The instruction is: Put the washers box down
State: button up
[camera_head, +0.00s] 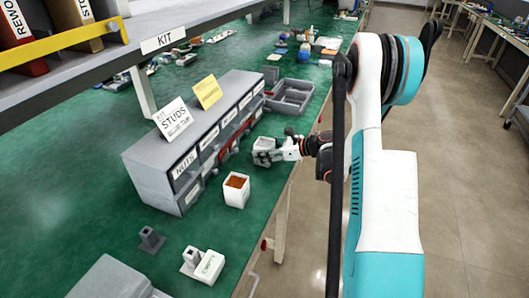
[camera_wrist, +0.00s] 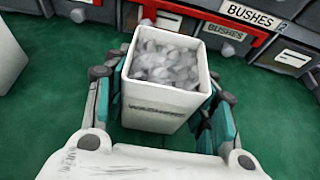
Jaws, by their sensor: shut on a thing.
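The washers box is an open white box filled with pale grey washers, with a dark "WASHERS" label on its front. It is in the middle of the wrist view (camera_wrist: 160,112), upright between the two fingers of my gripper (camera_wrist: 165,115). My gripper is shut on its sides. In the head view the box (camera_head: 264,146) is small, at my gripper (camera_head: 277,148), beside the drawer unit and near the bench's right edge. I cannot tell whether the box's base touches the green bench top (camera_head: 225,225).
A grey drawer unit (camera_head: 160,185) with labelled bins stands left of my gripper. A white box with orange-brown contents (camera_head: 236,190) stands nearer. A grey divided tray (camera_head: 290,96) lies beyond. Bare green mat shows around the held box in the wrist view.

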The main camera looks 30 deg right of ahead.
jog(key=o, duration=1.2)
jog(key=shift+o, duration=0.2)
jog(key=shift+r, duration=0.15)
jog(key=p+v, duration=0.4)
jog(key=v, duration=0.6)
jog(key=shift+s+d+r, duration=0.1)
jog(key=shift+s+r, duration=0.05)
jog(key=shift+v, duration=0.75)
